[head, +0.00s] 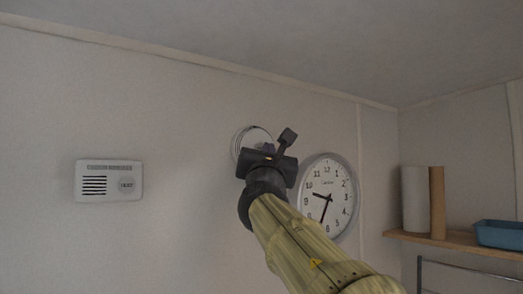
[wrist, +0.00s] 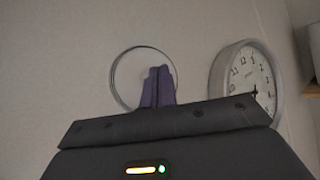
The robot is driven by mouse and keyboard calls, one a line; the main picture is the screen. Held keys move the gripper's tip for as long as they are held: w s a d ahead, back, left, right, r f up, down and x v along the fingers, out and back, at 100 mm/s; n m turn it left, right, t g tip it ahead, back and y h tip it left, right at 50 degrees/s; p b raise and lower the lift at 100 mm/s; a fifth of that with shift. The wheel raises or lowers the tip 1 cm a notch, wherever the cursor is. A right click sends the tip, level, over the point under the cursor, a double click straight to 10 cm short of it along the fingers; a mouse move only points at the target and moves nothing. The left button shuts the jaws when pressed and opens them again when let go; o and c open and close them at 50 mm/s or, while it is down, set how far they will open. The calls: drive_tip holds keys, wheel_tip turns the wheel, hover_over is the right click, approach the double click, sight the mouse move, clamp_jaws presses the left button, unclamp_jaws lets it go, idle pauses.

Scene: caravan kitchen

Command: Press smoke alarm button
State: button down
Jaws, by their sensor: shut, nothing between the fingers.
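A round pale disc with a shiny rim (head: 243,134), which looks like the smoke alarm, is on the wall; its lower right is hidden behind my gripper (head: 267,147). In the wrist view its thin ring (wrist: 116,80) shows around and behind my gripper's dark purple fingers (wrist: 157,72). The fingers are together and empty, and point at the right part of the disc. I cannot tell whether the fingertips touch it. No separate button can be made out on the disc.
A white carbon monoxide alarm (head: 109,181) with a round button hangs to the left. A wall clock (head: 328,195) is close to the right of my gripper. A wooden shelf (head: 460,243) holds rolls (head: 415,200) and a blue tray (head: 500,234). The wall between the alarms is clear.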

drive_tip(key=s+d+b, duration=0.2)
drive_tip(key=s+d, duration=0.1)
drive_tip(key=s, duration=0.2)
drive_tip(key=shift+d+b, duration=0.2)
drive_tip(key=shift+b, duration=0.15)
idle(0.3)
drive_tip(key=shift+f, duration=0.1)
idle(0.5)
